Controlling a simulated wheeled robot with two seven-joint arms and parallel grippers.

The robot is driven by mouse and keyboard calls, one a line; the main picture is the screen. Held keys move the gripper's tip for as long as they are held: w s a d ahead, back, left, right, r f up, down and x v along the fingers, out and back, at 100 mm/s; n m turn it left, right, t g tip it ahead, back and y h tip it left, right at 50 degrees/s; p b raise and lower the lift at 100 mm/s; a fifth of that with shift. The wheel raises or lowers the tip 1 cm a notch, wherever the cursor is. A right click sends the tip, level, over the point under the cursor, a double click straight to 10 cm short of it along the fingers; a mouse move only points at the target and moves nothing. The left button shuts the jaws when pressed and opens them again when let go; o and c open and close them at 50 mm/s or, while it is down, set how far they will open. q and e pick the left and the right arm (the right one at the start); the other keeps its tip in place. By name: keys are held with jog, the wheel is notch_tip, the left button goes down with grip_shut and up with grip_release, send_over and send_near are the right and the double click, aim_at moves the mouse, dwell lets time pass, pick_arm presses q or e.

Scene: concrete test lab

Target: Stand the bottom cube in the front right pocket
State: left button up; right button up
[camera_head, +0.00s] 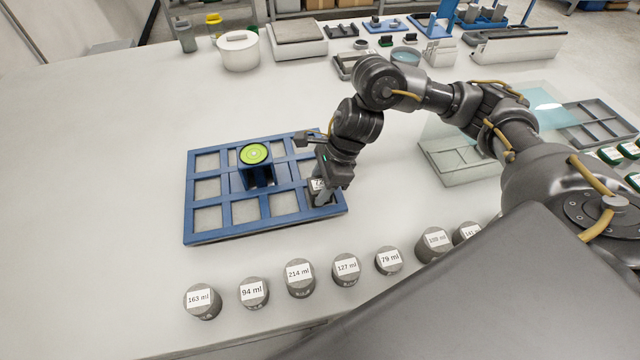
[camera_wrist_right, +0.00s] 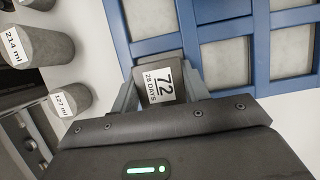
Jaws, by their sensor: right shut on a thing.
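A grey cube (camera_wrist_right: 168,70) has a white label reading "72" and "28 DAYS". My right gripper (camera_wrist_right: 160,88) is shut on it, a finger on each side. In the head view, my right gripper (camera_head: 322,192) points down over the front right corner of the blue rack (camera_head: 228,231). The cube (camera_head: 318,186) is mostly hidden there by the gripper. It is upright at the front right pocket, within the outline of its blue bars; how deep it sits I cannot tell. The rack also shows in the wrist view (camera_wrist_right: 220,48). My left gripper is not in view.
A blue stand with a green round top (camera_head: 256,154) rises from the rack's middle. A row of grey labelled cylinders (camera_head: 300,278) stands along the front table edge. A clear-sided tray (camera_head: 455,165) lies to the right. The table left of the rack is free.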

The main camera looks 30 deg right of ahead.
jog(key=shift+f+b, duration=0.3)
jog(key=shift+b, duration=0.05)
dwell(0.5)
jog(key=o, duration=1.3)
jog(key=shift+c, duration=0.2)
jog(key=shift+r+p, duration=1.9)
jog(key=shift+r, duration=0.65)
